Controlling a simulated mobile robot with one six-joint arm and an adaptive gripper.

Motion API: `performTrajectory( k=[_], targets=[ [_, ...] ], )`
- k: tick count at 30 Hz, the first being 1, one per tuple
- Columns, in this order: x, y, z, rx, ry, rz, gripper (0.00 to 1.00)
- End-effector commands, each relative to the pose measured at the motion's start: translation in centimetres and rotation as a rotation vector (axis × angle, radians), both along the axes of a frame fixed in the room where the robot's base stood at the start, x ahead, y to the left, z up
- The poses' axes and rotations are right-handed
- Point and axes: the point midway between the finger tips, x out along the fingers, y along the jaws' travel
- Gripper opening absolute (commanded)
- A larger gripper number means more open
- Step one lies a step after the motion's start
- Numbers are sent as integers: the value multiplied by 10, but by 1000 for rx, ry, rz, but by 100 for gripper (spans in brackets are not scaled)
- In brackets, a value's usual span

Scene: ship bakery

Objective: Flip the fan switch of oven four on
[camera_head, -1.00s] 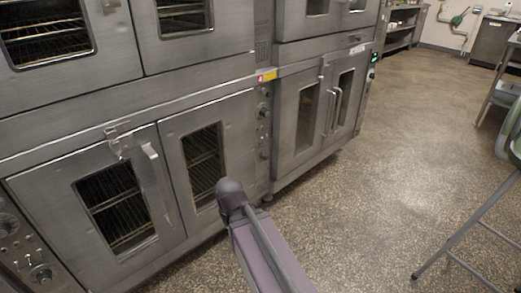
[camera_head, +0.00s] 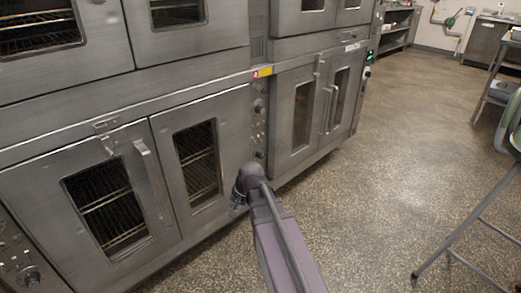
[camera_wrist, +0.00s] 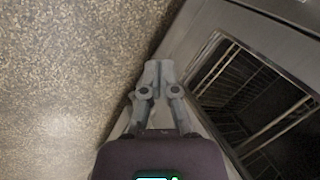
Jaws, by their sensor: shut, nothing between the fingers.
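Stainless steel ovens stand in stacked rows on the left in the head view. A control strip (camera_head: 259,125) with knobs and small switches runs down the right side of the nearer lower oven (camera_head: 226,120). I cannot read oven numbers or tell which small control is the fan switch or how it is set. My gripper (camera_head: 235,209) is low in front of that oven, near the lower right of its door, partly hidden by my arm. In the wrist view my gripper (camera_wrist: 158,68) is shut and empty, with an oven door window (camera_wrist: 250,95) to its right.
Another control panel (camera_head: 22,262) is at the lower left edge. A farther oven (camera_head: 312,110) has two door handles and a lit green display (camera_head: 370,56) beside it. Speckled floor (camera_head: 400,150) is open to the right. A metal-legged stool (camera_head: 475,215) stands at the right edge.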

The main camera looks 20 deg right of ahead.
Motion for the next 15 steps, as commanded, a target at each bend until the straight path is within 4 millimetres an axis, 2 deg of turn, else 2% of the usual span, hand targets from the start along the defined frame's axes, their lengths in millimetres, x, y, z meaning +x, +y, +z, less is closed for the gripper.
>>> performTrajectory(
  k=[1, 5, 8, 11, 15],
  targets=[
    [24, -11, -9, 67, -13, -102, 0],
    [71, -37, -10, 277, -35, -383, 0],
    [105, -63, -7, 452, -38, -595, 0],
    [136, -96, -2, 639, -31, -798, 0],
    [175, -151, 7, 923, 0, -1067, 0]
  ],
)
